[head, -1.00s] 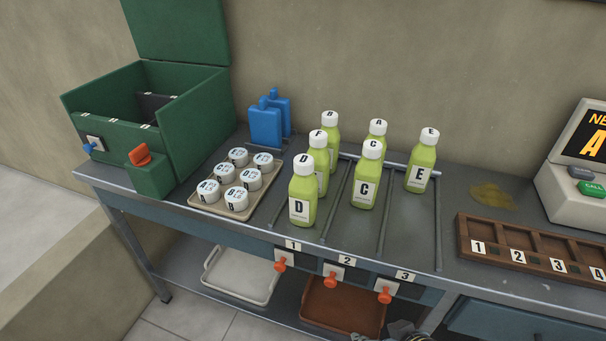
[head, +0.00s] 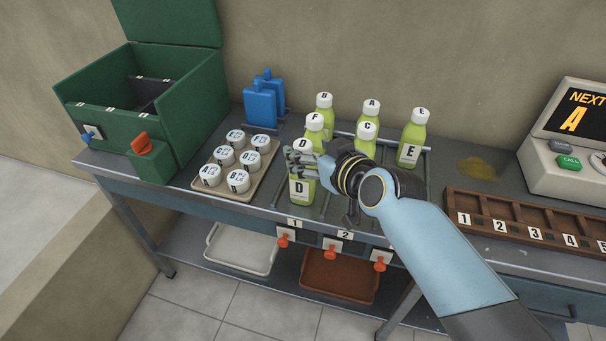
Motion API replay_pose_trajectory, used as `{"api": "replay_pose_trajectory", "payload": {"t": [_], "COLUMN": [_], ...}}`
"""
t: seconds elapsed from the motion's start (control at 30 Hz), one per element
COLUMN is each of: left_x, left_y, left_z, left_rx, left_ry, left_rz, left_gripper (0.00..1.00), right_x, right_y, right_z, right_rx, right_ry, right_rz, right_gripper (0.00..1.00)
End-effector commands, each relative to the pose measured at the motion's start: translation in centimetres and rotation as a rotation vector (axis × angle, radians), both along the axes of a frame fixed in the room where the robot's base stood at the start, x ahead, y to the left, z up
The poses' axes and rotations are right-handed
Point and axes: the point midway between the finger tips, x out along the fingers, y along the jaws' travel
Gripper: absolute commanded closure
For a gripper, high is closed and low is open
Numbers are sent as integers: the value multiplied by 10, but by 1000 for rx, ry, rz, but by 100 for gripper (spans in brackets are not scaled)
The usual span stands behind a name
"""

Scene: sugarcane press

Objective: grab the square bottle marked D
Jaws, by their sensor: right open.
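The square bottle marked D (head: 300,192), green with a white cap, stands upright at the front of the left lane on the counter. My right gripper (head: 292,162) is open, with its fingers in front of or around the upper part of bottle D, just below the cap. I cannot tell whether the fingers touch it. The D label still shows below the fingers. My left gripper is not in view.
Bottles F (head: 313,125) and B (head: 324,103) stand behind D. Bottle C (head: 366,144) stands right of it, partly behind my arm, with A (head: 369,111) and E (head: 411,148) beyond. A tray of white-lidded cups (head: 205,186) lies close on the left.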

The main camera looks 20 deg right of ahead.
Motion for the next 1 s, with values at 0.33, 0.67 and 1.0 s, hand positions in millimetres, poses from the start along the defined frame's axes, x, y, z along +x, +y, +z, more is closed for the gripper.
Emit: {"api": "replay_pose_trajectory", "payload": {"t": [0.33,0.67,1.0], "left_x": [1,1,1], "left_y": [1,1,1], "left_z": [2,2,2], "left_rx": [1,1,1], "left_ry": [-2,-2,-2], "left_rz": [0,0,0], "left_gripper": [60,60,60], "right_x": [36,35,35], "right_y": [7,7,6], "right_z": [-13,-13,-14], "right_rx": [0,0,0], "right_ry": [-1,-1,0], "right_rz": [0,0,0], "right_gripper": [36,56,100]}}
